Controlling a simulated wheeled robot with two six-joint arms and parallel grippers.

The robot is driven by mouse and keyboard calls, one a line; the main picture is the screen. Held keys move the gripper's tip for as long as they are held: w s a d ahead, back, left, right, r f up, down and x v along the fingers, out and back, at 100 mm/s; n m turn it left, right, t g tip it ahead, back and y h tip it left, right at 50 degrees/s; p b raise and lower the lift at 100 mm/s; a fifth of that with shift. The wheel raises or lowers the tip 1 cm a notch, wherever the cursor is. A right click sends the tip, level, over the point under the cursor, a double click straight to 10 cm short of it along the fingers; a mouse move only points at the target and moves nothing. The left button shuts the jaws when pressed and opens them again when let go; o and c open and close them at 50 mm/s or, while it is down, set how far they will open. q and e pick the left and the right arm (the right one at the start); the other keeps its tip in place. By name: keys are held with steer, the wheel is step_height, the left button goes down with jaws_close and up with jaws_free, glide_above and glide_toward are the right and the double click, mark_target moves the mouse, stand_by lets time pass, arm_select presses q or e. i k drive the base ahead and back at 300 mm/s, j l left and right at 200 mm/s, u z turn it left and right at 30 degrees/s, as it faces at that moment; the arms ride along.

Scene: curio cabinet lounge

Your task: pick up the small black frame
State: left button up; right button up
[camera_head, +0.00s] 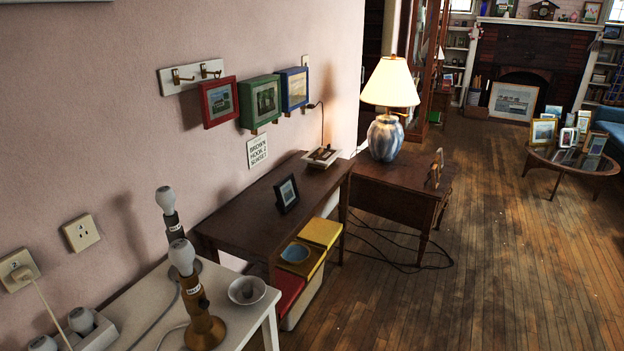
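The small black frame (287,194) stands upright, leaning back slightly, on the dark brown wooden table (238,212) against the pink wall. It holds a small bluish-grey picture in a light mat and faces toward the lower right. Nothing touches it apart from the tabletop, and the table surface around it is bare. Neither of my grippers is in view.
A white table (240,330) in front carries two shadeless lamps, the nearer one brown (204,322), and a small bowl (247,290). A lit lamp (385,138) stands on the desk behind. Red, green and blue frames hang above. Open wooden floor (490,260) lies right.

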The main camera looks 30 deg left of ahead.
mark_target(286, 192)
steer(key=i+u, duration=0.2)
steer(key=i, duration=0.2)
steer(key=i+l+u, duration=0.15)
steer(key=i, duration=0.25)
steer(key=i+l+u, duration=0.2)
steer(key=i, duration=0.2)
steer(key=i+l+u, duration=0.15)
steer(key=i, duration=0.25)
